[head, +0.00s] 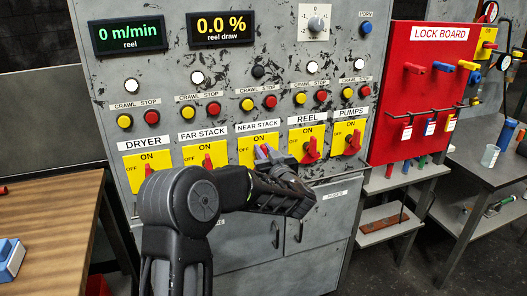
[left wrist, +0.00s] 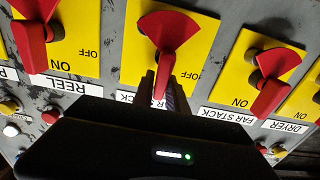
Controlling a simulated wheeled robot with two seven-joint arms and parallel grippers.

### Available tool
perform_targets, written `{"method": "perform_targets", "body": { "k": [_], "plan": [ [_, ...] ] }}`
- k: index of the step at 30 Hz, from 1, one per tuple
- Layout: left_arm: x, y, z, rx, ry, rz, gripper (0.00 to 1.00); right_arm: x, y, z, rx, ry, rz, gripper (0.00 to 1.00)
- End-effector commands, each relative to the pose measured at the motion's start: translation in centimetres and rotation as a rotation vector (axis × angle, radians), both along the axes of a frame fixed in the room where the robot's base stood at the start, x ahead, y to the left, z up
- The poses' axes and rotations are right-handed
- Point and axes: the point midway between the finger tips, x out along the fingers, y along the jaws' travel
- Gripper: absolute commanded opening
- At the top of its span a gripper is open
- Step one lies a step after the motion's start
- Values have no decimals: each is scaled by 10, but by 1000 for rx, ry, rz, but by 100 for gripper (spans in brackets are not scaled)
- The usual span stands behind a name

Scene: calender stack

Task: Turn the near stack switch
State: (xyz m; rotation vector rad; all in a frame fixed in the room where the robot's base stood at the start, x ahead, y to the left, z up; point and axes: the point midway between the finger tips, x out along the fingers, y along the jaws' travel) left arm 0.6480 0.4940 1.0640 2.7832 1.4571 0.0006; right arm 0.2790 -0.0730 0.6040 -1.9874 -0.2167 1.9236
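The near stack switch is a red handle on a yellow plate (head: 245,148) under the NEAR STACK label. In the left wrist view, which is upside down, its red handle (left wrist: 168,32) runs down from a fan-shaped red base. My left gripper (head: 264,153) is at this switch, and its arm hides the lower part of the plate in the head view. In the left wrist view the narrow fingers (left wrist: 163,88) lie close on both sides of the handle's end, with no clear gap. The handle leans toward the plate's ON side, where the gripper hides the lettering. My right gripper is out of view.
Similar red switches sit close on both sides: far stack (head: 208,161) and reel (head: 311,152). Yellow and red push buttons line the panel above. A red lock board (head: 405,110) stands to the right, and a wooden table (head: 45,215) is at the left.

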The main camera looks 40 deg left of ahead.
Motion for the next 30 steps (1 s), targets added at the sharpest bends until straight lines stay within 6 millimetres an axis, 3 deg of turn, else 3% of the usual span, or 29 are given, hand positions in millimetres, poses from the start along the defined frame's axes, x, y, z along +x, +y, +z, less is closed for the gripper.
{"method": "perform_targets", "body": {
  "k": [6, 22, 30],
  "plan": [
    [0, 0, 0, 0, 0, 0, 0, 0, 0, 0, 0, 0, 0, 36],
    [0, 0, -1, -6, -9, 0, 0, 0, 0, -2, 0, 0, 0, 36],
    [-3, 1, -3, -53, -76, -1, 0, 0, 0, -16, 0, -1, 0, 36]
  ]
}}
